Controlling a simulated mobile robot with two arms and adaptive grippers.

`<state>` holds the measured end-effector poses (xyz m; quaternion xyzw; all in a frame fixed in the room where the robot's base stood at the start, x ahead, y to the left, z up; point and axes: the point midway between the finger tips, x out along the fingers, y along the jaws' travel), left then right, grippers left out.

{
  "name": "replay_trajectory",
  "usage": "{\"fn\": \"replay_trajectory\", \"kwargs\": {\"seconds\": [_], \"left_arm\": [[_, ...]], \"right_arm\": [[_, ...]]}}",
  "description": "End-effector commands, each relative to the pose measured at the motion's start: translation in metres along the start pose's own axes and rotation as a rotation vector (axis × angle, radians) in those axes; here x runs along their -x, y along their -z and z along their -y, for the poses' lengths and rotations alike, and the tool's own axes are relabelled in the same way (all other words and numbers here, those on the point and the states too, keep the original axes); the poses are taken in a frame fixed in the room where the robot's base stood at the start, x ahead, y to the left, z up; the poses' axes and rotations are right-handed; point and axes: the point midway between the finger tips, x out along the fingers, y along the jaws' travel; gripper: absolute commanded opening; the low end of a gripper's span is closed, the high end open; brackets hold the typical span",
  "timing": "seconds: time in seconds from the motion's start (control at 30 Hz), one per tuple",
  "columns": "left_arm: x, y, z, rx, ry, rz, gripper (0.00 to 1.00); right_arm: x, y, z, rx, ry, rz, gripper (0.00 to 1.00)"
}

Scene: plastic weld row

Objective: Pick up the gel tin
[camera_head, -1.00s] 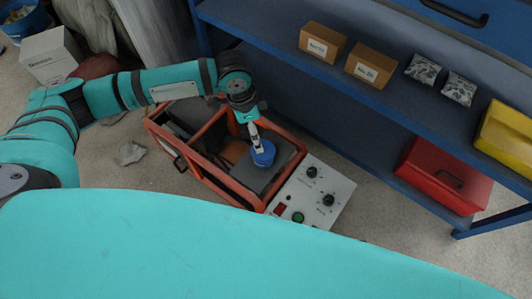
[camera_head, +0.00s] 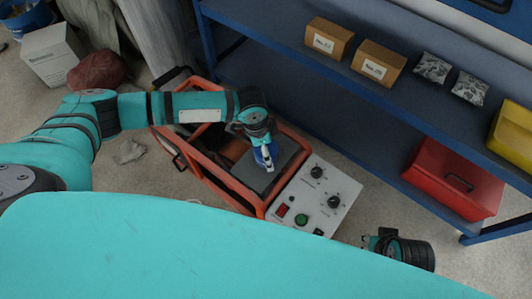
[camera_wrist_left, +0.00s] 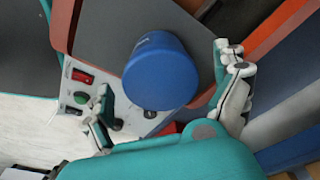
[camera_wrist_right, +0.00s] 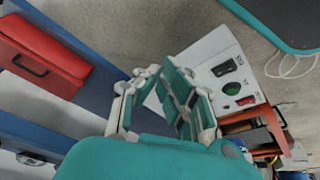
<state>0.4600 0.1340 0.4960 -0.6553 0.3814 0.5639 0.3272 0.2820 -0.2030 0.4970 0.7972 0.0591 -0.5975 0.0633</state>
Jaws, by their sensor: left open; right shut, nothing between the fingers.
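The gel tin looks to be the round blue tin (camera_head: 260,157) on the grey top of the orange-framed machine. The left wrist view shows its smooth blue lid (camera_wrist_left: 160,70). My left gripper (camera_head: 267,160) is over the tin, pointing down and hiding part of it. In the left wrist view my left gripper (camera_wrist_left: 163,68) is open, with one finger on each side of the tin; whether they touch it I cannot tell. My right gripper (camera_wrist_right: 158,75) is shut and empty near the white control panel; in the head view only part of the right arm shows at lower right.
The machine's control panel (camera_head: 316,197) with knobs and a green button sits right of the tin. Behind it a blue shelf (camera_head: 290,45) holds cartons (camera_head: 378,63) and small bags (camera_head: 433,67). A red case (camera_head: 455,180) is on the lower shelf.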

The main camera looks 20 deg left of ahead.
Motion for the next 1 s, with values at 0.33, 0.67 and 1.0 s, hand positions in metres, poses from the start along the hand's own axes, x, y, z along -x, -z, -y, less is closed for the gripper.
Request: {"fn": "replay_trajectory", "kwargs": {"seconds": [0.33, 0.67, 1.0], "left_arm": [[-0.015, -0.001, 0.000, 0.000, 0.001, 0.001, 0.99], [-0.015, -0.001, 0.000, 0.000, 0.001, 0.001, 0.67], [-0.014, 0.000, 0.001, -0.001, 0.001, -0.001, 0.27]], "right_arm": [[0.019, 0.002, -0.001, -0.001, -0.002, -0.009, 0.00], [0.018, 0.002, -0.001, -0.001, -0.002, -0.009, 0.00], [0.018, 0.002, -0.001, -0.001, -0.002, -0.010, 0.00]]}}
